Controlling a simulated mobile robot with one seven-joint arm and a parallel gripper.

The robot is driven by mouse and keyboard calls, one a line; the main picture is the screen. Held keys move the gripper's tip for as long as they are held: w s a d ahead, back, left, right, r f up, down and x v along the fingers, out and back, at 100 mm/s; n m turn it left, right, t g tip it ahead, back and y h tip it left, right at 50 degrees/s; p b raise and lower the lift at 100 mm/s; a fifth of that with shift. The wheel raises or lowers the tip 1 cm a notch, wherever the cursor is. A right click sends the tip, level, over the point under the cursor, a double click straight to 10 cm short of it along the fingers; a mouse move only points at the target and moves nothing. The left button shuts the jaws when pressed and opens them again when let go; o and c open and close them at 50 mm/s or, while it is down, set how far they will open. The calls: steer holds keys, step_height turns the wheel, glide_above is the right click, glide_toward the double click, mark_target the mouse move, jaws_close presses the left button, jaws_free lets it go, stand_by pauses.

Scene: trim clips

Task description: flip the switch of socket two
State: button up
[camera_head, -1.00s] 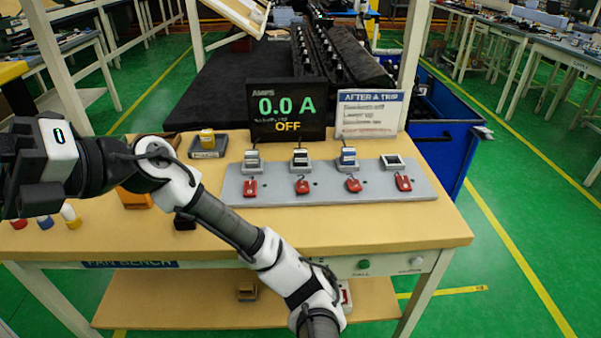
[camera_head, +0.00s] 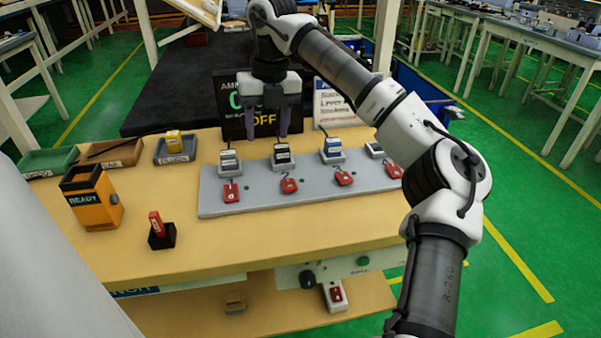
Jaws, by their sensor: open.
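A grey socket strip (camera_head: 262,201) lies on the bench with a row of sockets and red rocker switches. The second socket from the left (camera_head: 282,158) holds a dark-topped plug, and its red switch (camera_head: 289,185) sits just in front of it. Which way that switch is tipped is too small to tell. My gripper (camera_head: 267,137) points down with its two fingers apart and empty. In the picture it appears just above and behind the first and second sockets, in front of the amps display (camera_head: 231,109), partly hiding it. The display's word OFF is readable.
My arm crosses the right end of the strip and partly hides the last socket. A white instruction card (camera_head: 336,106) stands behind. An orange READY box (camera_head: 91,197), a red item in a black holder (camera_head: 160,230) and small trays (camera_head: 176,149) are at the left.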

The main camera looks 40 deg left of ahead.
mark_target(288, 181)
steer(key=shift+m+t+h, duration=0.3)
steer(key=shift+m+h, duration=0.1)
steer(key=shift+m, duration=0.2)
steer(key=w+f, duration=0.1)
steer(key=f, duration=0.3)
steer(key=w+d+f+p, duration=0.1)
steer(key=f, duration=0.3)
steer(key=w+d+f, duration=0.1)
steer(key=f, duration=0.4)
steer(key=shift+d+p, duration=0.2)
steer(key=shift+p, duration=0.15)
steer(key=shift+c, duration=0.4)
